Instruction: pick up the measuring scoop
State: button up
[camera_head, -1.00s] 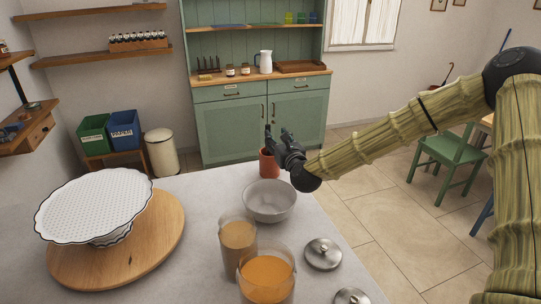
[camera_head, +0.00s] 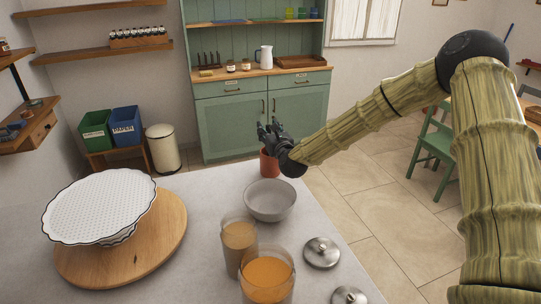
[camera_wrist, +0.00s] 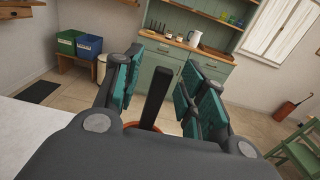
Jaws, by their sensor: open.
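My gripper (camera_head: 270,129) is open above and at the terracotta cup (camera_head: 268,164), near the far edge of the counter. In the wrist view, a dark upright handle (camera_wrist: 155,97) stands between the two open teal-padded fingers (camera_wrist: 160,90), apart from both as far as I can tell. Its lower end meets the orange rim of the cup (camera_wrist: 172,127). Its bowl or lower part is hidden, so I cannot tell for sure that it is the measuring scoop. No other scoop shows clearly.
A grey bowl (camera_head: 270,201) stands just in front of the cup. Two filled jars (camera_head: 239,243) and (camera_head: 267,276) and loose metal lids (camera_head: 321,253) are nearer. A white stand (camera_head: 100,206) sits on a round wooden board (camera_head: 165,240) at left. Open floor lies right of the counter.

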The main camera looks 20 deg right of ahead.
jog(key=shift+s, duration=0.1)
grip_shut()
jog(key=shift+d, duration=0.1)
jog(key=shift+r, duration=0.15)
